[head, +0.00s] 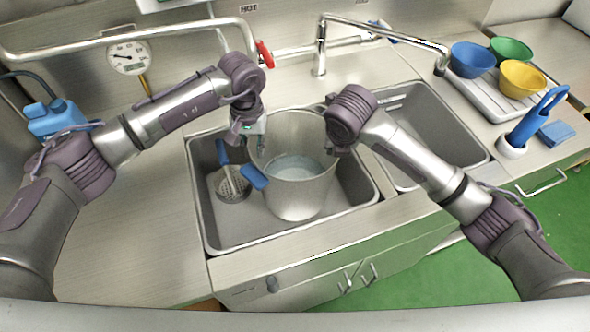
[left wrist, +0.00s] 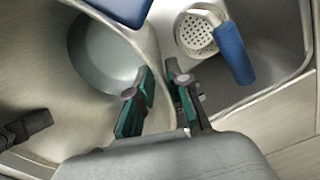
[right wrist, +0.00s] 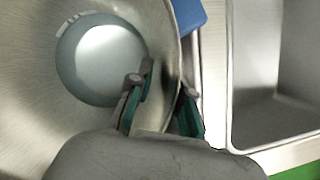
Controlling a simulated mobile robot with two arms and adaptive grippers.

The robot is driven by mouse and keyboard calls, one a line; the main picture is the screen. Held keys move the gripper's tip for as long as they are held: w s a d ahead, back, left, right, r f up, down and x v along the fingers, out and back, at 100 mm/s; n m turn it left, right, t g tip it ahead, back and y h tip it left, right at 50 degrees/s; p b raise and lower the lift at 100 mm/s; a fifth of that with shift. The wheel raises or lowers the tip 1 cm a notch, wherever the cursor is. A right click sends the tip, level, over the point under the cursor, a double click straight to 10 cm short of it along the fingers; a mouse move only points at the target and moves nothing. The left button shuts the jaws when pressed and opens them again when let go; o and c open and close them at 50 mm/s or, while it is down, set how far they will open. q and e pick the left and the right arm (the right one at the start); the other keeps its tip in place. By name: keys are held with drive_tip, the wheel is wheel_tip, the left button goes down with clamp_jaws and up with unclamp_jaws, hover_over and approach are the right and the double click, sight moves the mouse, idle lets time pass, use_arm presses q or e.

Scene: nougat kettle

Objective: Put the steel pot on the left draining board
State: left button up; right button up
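The steel pot (head: 301,199) stands upright in the left sink basin. Its open top faces up and a pale round bottom or liquid shows inside. My left gripper (head: 247,141) is at the pot's left rim; in the left wrist view its fingers (left wrist: 160,72) straddle the pot wall (left wrist: 60,40), spaced apart. My right gripper (head: 337,150) is at the right rim, mostly hidden by its own wrist; in the right wrist view its fingers (right wrist: 168,82) straddle the wall with a gap. The left draining board (head: 130,235) is a bare steel surface left of the basin.
A blue-handled skimmer (head: 231,181) lies in the basin left of the pot. A long tap pipe with a red lever (head: 265,54) and gauge (head: 128,57) run behind. Bowls (head: 472,59) and a brush (head: 537,118) are at right.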

use_arm(q)
clamp_jaws()
use_arm(e)
clamp_jaws()
